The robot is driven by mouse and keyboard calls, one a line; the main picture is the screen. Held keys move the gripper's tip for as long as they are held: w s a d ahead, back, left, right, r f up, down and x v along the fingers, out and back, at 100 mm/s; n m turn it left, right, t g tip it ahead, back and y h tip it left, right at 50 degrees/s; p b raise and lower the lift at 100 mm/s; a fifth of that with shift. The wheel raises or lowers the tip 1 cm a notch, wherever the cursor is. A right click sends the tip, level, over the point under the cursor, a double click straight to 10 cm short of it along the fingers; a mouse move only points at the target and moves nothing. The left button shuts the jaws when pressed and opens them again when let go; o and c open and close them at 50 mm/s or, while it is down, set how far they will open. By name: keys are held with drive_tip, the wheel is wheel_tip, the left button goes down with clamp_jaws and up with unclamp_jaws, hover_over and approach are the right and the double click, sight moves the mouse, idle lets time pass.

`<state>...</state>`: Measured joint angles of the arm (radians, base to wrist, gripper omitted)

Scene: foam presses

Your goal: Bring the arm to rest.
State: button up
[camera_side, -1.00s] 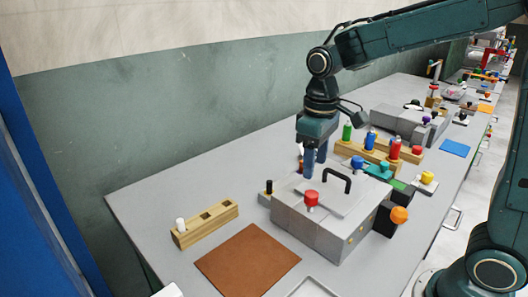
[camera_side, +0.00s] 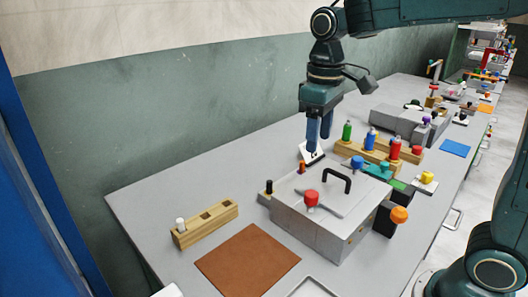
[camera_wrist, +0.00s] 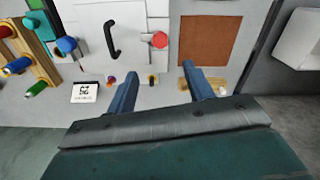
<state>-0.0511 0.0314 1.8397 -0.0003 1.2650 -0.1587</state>
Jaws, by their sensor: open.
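My gripper (camera_side: 319,135) hangs pointing down above the back edge of the grey press box (camera_side: 318,228). Its blue fingers are apart with nothing between them. In the wrist view, the two fingers of my gripper (camera_wrist: 163,82) show well separated. The press box has a black handle (camera_side: 337,180) and a red knob (camera_side: 311,198) on top. In the wrist view the handle (camera_wrist: 111,40) and red knob (camera_wrist: 159,40) lie beyond the fingers.
A brown mat (camera_side: 247,262) and a wooden block with a white peg (camera_side: 205,224) lie left of the box. A wooden rack (camera_side: 350,151) with coloured bottles stands behind right. A white card (camera_side: 311,152) stands behind the box. An orange knob (camera_side: 399,215) sticks out at right.

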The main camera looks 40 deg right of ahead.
drive_tip(key=s+d+f+m+t, duration=0.1)
drive_tip(key=s+t, duration=0.4)
drive_tip(key=s, duration=1.2)
drive_tip(key=shift+d+f+m+t, duration=0.3)
drive_tip(key=shift+d+m, duration=0.1)
drive_tip(key=shift+m, duration=0.3)
